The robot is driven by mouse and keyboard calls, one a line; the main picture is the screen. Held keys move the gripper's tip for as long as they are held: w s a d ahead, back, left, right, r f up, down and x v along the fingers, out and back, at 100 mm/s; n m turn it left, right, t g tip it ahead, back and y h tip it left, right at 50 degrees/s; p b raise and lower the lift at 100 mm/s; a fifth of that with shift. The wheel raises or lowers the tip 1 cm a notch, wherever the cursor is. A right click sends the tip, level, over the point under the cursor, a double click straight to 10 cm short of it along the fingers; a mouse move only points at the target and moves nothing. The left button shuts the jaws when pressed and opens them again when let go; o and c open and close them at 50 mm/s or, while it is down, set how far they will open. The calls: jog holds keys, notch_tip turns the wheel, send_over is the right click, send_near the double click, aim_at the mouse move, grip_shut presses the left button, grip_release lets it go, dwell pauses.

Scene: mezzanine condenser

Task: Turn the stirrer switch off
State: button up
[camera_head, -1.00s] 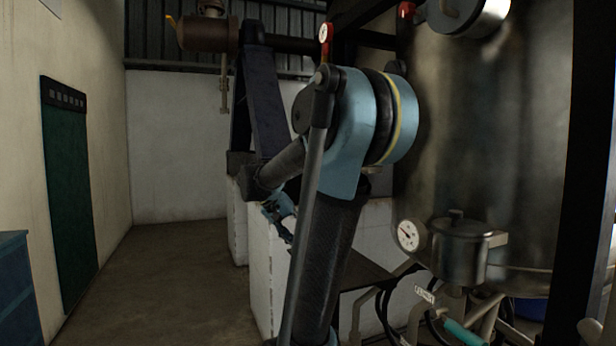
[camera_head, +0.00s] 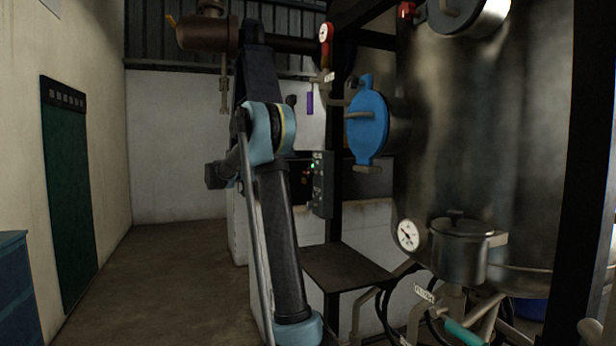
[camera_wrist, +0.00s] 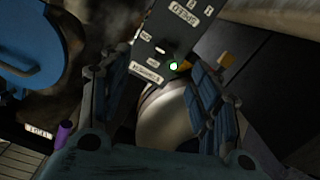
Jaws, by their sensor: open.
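A grey control box (camera_head: 322,185) with a lit green lamp is mounted on a dark post in the middle of the head view. In the wrist view the box (camera_wrist: 172,38) fills the top centre, tilted, with white labels, one reading SPEED. Its green lamp (camera_wrist: 173,66) glows near its lower end, beside small white labels too blurred to read surely. Which part is the stirrer switch, and its position, I cannot tell. My gripper (camera_wrist: 158,82) is open and empty, its two fingers spread either side of the box's lower end in the picture. Contact is not visible.
A blue round hatch (camera_head: 367,122) on the steel tank (camera_head: 480,130) is right of the box. A dark platform (camera_head: 345,268) is below it. A pressure gauge (camera_head: 408,235) and steel pot (camera_head: 460,250) are lower right. The floor (camera_head: 170,280) at left is clear.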

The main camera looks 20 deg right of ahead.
aim_at(308, 172)
jog(key=shift+m+h, duration=0.4)
jog(key=w+d, duration=0.1)
jog(key=d, duration=0.4)
jog(key=w+d, duration=0.1)
jog(key=d, duration=1)
jog(key=shift+w+d+r, duration=0.2)
jog(key=shift+w+r, duration=0.1)
jog(key=shift+w, duration=0.1)
jog(key=shift+a, duration=0.1)
jog(key=c, duration=1.1)
